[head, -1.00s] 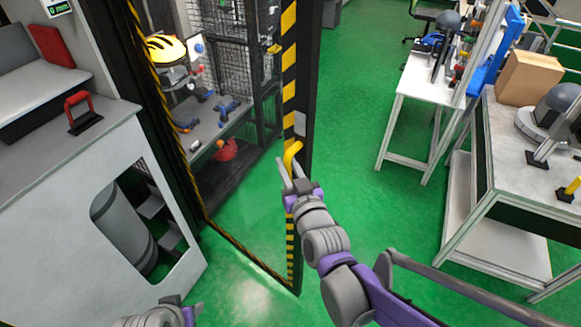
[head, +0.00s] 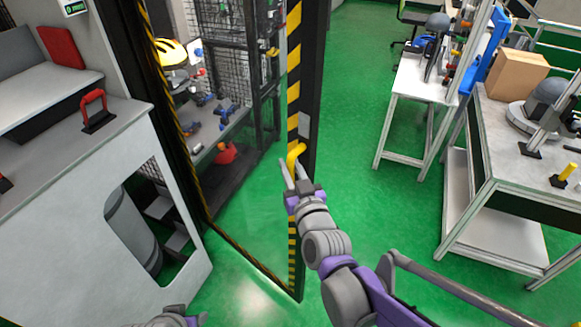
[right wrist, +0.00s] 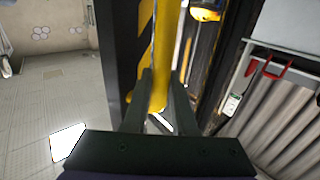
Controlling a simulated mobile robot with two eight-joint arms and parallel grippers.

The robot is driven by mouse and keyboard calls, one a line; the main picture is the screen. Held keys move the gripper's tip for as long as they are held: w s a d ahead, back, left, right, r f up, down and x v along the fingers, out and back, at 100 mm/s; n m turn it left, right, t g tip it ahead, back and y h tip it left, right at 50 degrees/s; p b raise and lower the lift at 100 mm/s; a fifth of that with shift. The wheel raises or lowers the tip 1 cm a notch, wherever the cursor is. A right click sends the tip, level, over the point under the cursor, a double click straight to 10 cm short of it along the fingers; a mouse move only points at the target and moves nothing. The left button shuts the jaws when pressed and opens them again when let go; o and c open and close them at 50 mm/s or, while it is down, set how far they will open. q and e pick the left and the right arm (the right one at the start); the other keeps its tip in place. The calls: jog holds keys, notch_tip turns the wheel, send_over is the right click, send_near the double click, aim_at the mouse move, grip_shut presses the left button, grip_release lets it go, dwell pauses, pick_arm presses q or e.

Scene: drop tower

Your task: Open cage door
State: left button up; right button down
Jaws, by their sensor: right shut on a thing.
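The cage door (head: 305,122) has black and yellow striped edges and a see-through panel. Its right edge stands near the middle of the head view, and its striped bottom edge runs back left along the floor. The yellow handle (head: 296,153) sits on that right edge. My right gripper (head: 290,172) is shut on the handle from below in the picture. In the right wrist view the fingers (right wrist: 158,98) are on either side of the yellow handle (right wrist: 165,50). At the bottom edge of the head view only a piece of my left arm shows, without fingers.
A grey cabinet (head: 60,215) with a red handle (head: 94,105) stands left. Workbenches (head: 450,205) stand right. The green floor (head: 365,215) between door and benches is clear.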

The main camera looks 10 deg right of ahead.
jog(key=c, duration=0.7)
grip_release()
jog(key=shift+d, duration=0.1)
jog(key=shift+c, duration=0.2)
jog(key=shift+s, duration=0.1)
jog(key=s+d, duration=0.1)
jog(key=s, duration=0.9)
jog(key=shift+s+d, duration=0.3)
jog(key=shift+d, duration=0.05)
jog(key=s+d+f+m+g+h, duration=0.1)
jog(key=s+d+f+g, duration=0.3)
jog(key=s+f+g, duration=0.2)
jog(key=s+d+f+g+h, duration=0.1)
jog(key=s+d+f+g, duration=0.3)
jog(key=f, duration=0.7)
jog(key=s+g, duration=0.2)
jog(key=s, duration=0.2)
jog(key=shift+s+d+f+m+h, duration=0.2)
jog(key=shift+d+f+m+h, duration=0.1)
jog(key=shift+m+h, duration=0.1)
